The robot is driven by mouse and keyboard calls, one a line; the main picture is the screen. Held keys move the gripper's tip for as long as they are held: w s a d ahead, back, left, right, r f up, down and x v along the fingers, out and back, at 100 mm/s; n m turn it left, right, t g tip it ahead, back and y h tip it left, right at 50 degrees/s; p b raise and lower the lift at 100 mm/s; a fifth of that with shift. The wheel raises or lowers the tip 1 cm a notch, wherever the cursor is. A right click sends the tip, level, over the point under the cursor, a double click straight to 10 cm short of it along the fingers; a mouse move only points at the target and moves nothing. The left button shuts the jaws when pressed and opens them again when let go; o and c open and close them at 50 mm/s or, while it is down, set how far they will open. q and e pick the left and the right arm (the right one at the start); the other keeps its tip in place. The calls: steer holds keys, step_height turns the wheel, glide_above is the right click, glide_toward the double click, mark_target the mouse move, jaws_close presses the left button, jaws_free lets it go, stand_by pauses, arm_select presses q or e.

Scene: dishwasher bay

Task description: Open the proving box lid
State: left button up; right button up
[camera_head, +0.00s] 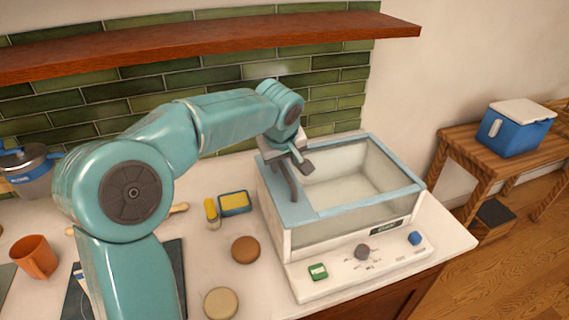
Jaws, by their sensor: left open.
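The proving box (345,237) stands on the right end of the counter. It has white sides, a clear front and a control panel in front. Its light blue top frame (375,204) lies flat around a clear area, and the pale inside shows through it. I cannot tell whether a clear lid pane fills the frame. My left gripper (298,181) is open at the box's left top edge, with its fingers pointing down over the blue frame. I cannot tell whether they touch it. My right gripper is out of view.
A yellow sponge in a blue tray (235,210), two round items (245,250) (220,303) and an orange mug (35,256) are on the counter. A pot (30,172) stands far left. A wooden shelf (200,45) hangs above. A blue cooler (515,130) sits on a bench at right.

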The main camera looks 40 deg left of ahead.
mark_target(285, 169)
arm_select(q)
steer(key=shift+x, duration=0.95)
steer(key=shift+w+a+f, duration=0.2)
steer(key=shift+w+f, duration=0.05)
steer(key=shift+f, duration=0.3)
steer(key=shift+s+d+r, duration=0.1)
steer(key=shift+d, duration=0.05)
steer(key=shift+c, duration=0.9)
jaws_close()
steer(key=shift+s, duration=0.15)
